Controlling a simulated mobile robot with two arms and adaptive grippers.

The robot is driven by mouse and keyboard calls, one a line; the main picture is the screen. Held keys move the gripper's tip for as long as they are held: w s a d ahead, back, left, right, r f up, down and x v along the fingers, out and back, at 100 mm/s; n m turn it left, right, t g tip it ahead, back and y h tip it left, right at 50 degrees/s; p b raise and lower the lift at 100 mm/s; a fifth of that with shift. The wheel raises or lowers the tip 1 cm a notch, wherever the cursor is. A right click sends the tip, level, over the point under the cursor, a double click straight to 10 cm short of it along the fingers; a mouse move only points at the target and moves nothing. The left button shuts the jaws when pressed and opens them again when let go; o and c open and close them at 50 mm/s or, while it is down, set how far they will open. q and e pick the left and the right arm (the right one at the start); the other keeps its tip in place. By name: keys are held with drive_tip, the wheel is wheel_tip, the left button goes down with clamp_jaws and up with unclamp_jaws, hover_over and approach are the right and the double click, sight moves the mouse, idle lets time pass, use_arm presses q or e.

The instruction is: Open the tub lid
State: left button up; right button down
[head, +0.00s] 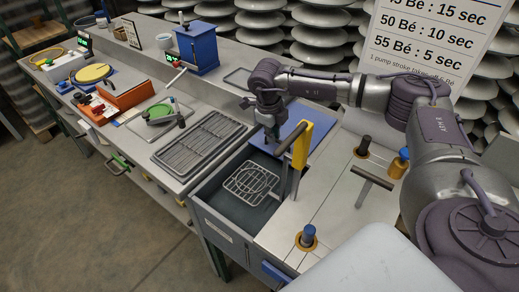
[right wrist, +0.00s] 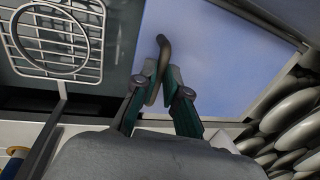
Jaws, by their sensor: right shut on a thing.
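The tub (head: 218,209) is a dark, grey-walled basin set in the metal bench in the head view. Its front part is uncovered, and a wire basket (head: 250,185) shows inside; the basket also shows in the right wrist view (right wrist: 62,45). The flat blue lid (head: 292,133) lies toward the back of the tub and fills much of the right wrist view (right wrist: 225,60). My right gripper (right wrist: 163,80) is shut on the lid's dark curved handle (right wrist: 163,47). My arm partly hides this grip in the head view. My left gripper is out of view.
A T-handle (head: 371,178) and several knobs are on the bench to the right. A ribbed drain tray (head: 198,143) lies to the left. Insulator stacks (head: 335,50) stand behind.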

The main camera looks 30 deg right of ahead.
drive_tip(key=shift+w+d, duration=0.25)
drive_tip(key=shift+d, duration=0.65)
drive_tip(key=c, duration=1.2)
unclamp_jaws()
drive_tip(key=shift+w, duration=0.1)
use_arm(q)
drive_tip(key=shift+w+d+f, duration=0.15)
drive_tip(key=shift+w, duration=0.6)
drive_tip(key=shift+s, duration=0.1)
use_arm(e)
wheel_tip(320, 180, up, 12)
drive_tip(key=a, duration=0.2)
drive_tip(key=shift+s+a+f, duration=0.15)
drive_tip(key=shift+s, duration=0.3)
